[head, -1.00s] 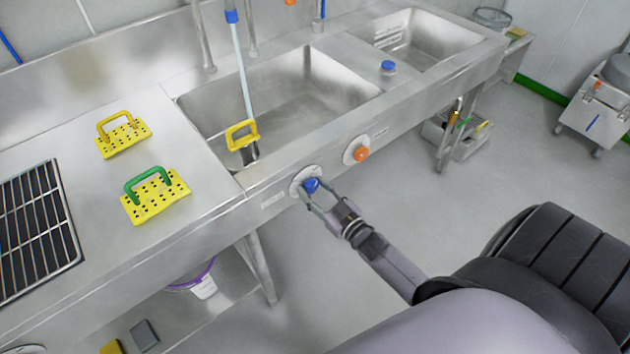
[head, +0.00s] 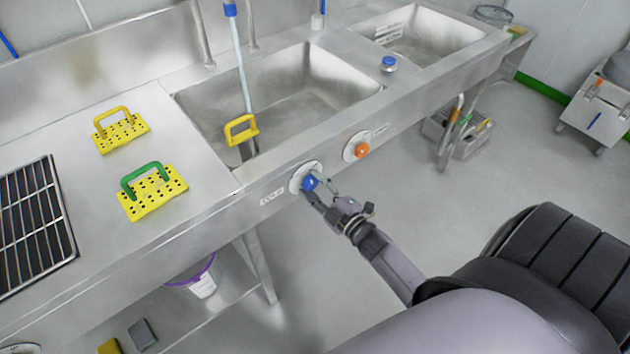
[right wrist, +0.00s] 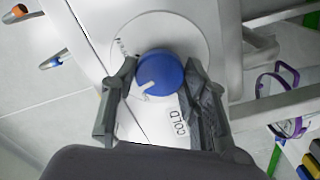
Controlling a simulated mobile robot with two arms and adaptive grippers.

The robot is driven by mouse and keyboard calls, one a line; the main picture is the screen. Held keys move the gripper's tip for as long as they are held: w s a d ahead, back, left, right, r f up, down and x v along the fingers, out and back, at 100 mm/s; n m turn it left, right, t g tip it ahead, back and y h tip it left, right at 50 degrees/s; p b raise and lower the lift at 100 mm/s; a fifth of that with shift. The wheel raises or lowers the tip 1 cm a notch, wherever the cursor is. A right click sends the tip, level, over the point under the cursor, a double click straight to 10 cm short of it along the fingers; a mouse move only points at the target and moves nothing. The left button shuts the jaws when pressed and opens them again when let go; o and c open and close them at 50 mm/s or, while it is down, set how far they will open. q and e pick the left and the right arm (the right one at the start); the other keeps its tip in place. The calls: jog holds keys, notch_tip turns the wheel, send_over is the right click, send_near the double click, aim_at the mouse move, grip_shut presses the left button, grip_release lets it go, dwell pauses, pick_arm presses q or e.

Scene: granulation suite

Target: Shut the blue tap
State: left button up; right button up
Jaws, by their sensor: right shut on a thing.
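The blue tap (head: 309,183) is a round knob on a white disc on the front panel of the sink bench. In the right wrist view the blue tap (right wrist: 160,74) fills the space between the fingers, with a pale pointer mark at its lower left. A label reading COLD (right wrist: 181,123) lies beside it, partly covered by a finger. My right gripper (head: 318,193) is shut on the blue tap, one finger on each side; it also shows in the right wrist view (right wrist: 160,90). My left gripper is not in view.
An orange tap (head: 361,150) sits to the right on the same panel. The sink basin (head: 330,85) holds a yellow-handled tool (head: 241,130). Yellow perforated plates (head: 152,193) lie on the worktop. The floor in front is clear.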

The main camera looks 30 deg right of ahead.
jog(key=n+b, duration=0.2)
jog(key=n, duration=0.4)
jog(key=shift+f, duration=0.1)
jog(key=shift+n, duration=0.3)
dwell(0.3)
jog(key=o, duration=1.1)
jog(key=shift+o, duration=0.2)
jog(key=shift+s, duration=0.1)
jog(key=s, duration=1.2)
jog(key=shift+d, duration=0.45)
jog(key=shift+w, duration=0.1)
